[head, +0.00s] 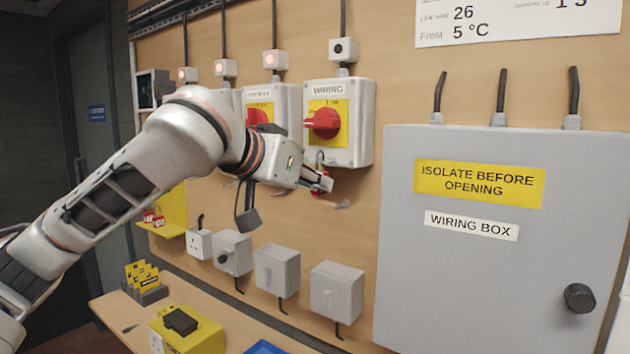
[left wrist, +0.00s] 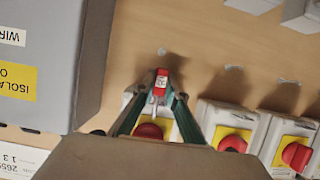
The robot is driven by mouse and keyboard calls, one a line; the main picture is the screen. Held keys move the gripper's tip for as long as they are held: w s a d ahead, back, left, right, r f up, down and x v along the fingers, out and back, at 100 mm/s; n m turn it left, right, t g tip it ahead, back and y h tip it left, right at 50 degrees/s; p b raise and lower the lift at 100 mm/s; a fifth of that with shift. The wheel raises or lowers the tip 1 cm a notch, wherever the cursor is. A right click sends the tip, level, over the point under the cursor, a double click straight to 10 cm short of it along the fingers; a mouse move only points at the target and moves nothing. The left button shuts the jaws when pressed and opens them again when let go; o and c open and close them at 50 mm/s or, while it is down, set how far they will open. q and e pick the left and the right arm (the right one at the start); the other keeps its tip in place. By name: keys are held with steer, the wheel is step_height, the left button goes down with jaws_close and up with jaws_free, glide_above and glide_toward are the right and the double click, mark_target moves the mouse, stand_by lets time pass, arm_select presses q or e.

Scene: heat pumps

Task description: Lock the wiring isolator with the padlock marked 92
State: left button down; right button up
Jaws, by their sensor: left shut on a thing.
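The wiring isolator (head: 355,150) is a white box with a red rotary handle (head: 323,123) on a yellow plate. It also shows in the left wrist view (left wrist: 127,104), partly behind my gripper. My left gripper (head: 318,182) is just below the isolator's lower edge. In the left wrist view its fingers (left wrist: 160,92) are shut on a red padlock (left wrist: 161,78) with a pale label; I cannot read its number. A grey shackle (head: 320,158) shows above the gripper, near the isolator's bottom. Whether it passes through the isolator I cannot tell. My right gripper is out of view.
A grey wiring box (head: 480,270) stands out to the right. Other isolators (head: 285,95) are to the left. Several small grey boxes (head: 337,290) are below. More red padlocks (head: 153,218) hang at a yellow holder (head: 175,208). A yellow device (head: 200,335) sits on the bench.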

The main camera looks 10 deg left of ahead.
arm_select(q)
steer(key=shift+f, duration=0.65)
steer(key=c, duration=2)
jaws_free()
